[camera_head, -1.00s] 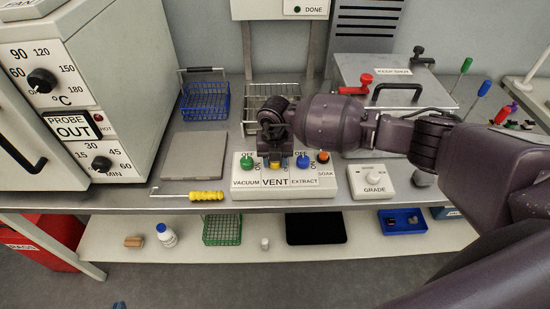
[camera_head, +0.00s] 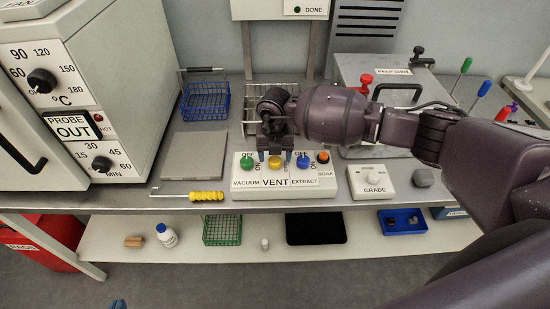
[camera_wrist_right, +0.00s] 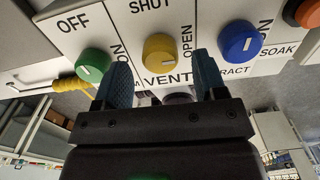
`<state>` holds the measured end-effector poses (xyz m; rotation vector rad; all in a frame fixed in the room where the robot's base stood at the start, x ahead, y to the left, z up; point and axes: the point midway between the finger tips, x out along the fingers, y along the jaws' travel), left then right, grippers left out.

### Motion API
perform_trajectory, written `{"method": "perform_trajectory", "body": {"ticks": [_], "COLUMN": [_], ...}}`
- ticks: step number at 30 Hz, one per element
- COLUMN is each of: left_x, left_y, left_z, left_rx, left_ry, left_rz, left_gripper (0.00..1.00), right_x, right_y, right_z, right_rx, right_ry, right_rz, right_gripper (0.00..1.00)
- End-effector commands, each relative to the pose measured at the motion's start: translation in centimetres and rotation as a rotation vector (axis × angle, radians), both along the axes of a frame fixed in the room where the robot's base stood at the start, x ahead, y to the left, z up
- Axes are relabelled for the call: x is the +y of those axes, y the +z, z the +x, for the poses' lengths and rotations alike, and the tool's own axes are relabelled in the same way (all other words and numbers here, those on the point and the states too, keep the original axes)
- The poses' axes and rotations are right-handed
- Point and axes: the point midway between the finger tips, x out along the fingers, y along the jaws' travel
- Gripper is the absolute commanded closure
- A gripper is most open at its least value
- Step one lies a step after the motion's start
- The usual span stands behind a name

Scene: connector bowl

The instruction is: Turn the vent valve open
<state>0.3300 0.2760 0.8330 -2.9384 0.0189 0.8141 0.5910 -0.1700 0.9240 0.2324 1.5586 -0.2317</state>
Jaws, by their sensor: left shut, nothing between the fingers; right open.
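The yellow vent knob (camera_head: 275,162) sits in the middle of the white control panel (camera_head: 242,186), above its VENT label. In the right wrist view the yellow knob (camera_wrist_right: 160,50) lies between SHUT above and OPEN at its right; a small pale mark shows low on its face, but I cannot tell which label it points to. My right gripper (camera_head: 274,156) is open over the knob, its blue fingers apart on either side; in the wrist view the fingers (camera_wrist_right: 162,80) show clear of it. Only a blue tip of my left gripper (camera_head: 118,304) shows at the bottom edge.
A green knob (camera_head: 247,162), a blue knob (camera_head: 304,161) and an orange button (camera_head: 323,157) flank the vent knob closely. A yellow-handled hooked tool (camera_head: 206,196) lies left of the panel. A white grade dial box (camera_head: 372,182) stands to the right.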

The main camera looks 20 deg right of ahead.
Motion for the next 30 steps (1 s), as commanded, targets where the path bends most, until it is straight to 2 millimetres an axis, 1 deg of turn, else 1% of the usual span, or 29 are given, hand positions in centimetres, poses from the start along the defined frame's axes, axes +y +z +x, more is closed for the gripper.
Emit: {"method": "perform_trajectory", "body": {"ticks": [1,3,9,15,20,30], "left_x": [0.0,0.0,0.0,0.1,0.1,0.1], "left_y": [0.0,0.0,-0.2,-0.5,-0.5,-0.5], "left_z": [0.0,0.0,-0.1,-0.4,-0.6,-0.5], "left_rx": [0.000,0.000,0.002,0.008,0.011,0.009], "left_ry": [0.000,0.000,0.000,0.002,0.003,0.002], "left_rz": [0.000,0.000,0.000,0.000,0.001,0.000], "left_gripper": [1.00,1.00,1.00,1.00,1.00,1.00], "right_x": [0.0,0.0,0.0,0.0,0.0,0.0], "right_y": [1.1,2.4,5.9,8.0,8.5,8.5], "right_z": [0.1,0.1,0.1,0.1,0.0,0.0], "right_rx": [-0.003,-0.005,-0.003,-0.002,-0.001,-0.001], "right_ry": [0.002,0.001,0.002,0.000,0.000,0.000], "right_rz": [0.000,0.000,0.000,0.000,0.000,0.000], "right_gripper": [0.35,0.35,0.35,0.35,0.35,0.35]}}
